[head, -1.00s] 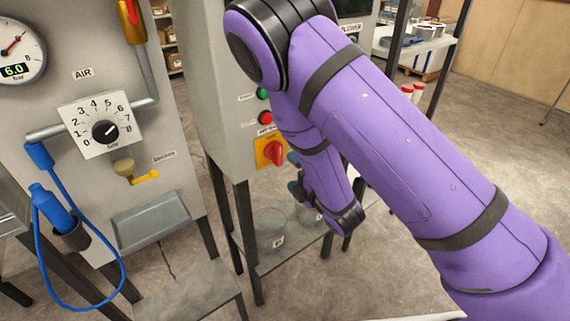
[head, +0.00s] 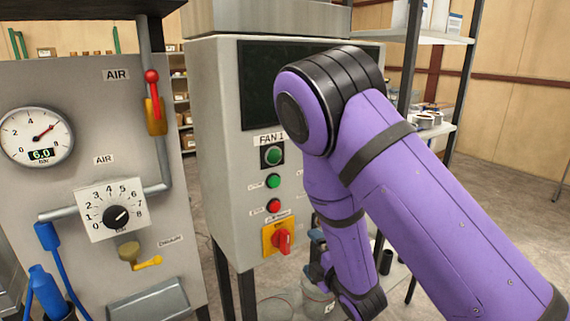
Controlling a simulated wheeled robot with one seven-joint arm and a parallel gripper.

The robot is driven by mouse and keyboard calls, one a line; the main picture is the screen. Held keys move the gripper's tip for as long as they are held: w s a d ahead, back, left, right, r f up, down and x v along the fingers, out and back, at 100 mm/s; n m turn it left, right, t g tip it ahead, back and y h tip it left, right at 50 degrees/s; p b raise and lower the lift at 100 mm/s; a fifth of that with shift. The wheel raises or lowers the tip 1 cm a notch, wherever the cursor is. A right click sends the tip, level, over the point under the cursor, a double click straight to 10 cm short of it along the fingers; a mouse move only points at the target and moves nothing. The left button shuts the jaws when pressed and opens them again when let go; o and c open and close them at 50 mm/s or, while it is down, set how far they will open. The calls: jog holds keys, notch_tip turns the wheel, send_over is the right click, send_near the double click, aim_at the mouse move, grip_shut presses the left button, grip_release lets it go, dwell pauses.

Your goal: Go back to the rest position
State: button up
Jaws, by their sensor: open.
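My purple arm reaches in from the lower right and bends at a black elbow joint in front of the fan control box. Its forearm hangs down to a dark wrist. My gripper (head: 317,258) shows as a small dark shape left of the wrist, in front of the lower right of the box. It is open, and I see nothing held in it. Its fingers are small and partly hidden by the wrist and forearm.
The grey fan control box (head: 215,150) has green and red buttons and a red rotary switch (head: 282,239). At left, the air panel (head: 85,85) carries a gauge (head: 36,136), a dial (head: 115,217) and a red-handled valve (head: 153,100). Shelving (head: 440,36) stands at right.

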jog(key=s+d+r+m+g+h, duration=0.1)
jog(key=d+r+m+g+h, duration=0.15)
jog(key=d+r+m, duration=0.55)
jog(key=s+d+r+m+g+h, duration=0.15)
jog(key=d+r+m+h, duration=0.35)
jog(key=r, duration=0.5)
jog(key=s+d+r+m+g, duration=0.2)
jog(key=s+d+r+m, duration=0.1)
jog(key=s, duration=0.5)
jog(key=s+d+r+m+g, duration=0.2)
jog(key=s+d+r+m, duration=0.1)
jog(key=s, duration=0.6)
jog(key=s+d+r+m+g, duration=0.1)
jog(key=s+d+r+m, duration=0.2)
jog(key=s+r, duration=0.2)
jog(key=s, duration=0.3)
jog(key=shift+s+d+g, duration=0.2)
jog(key=shift+g, duration=0.2)
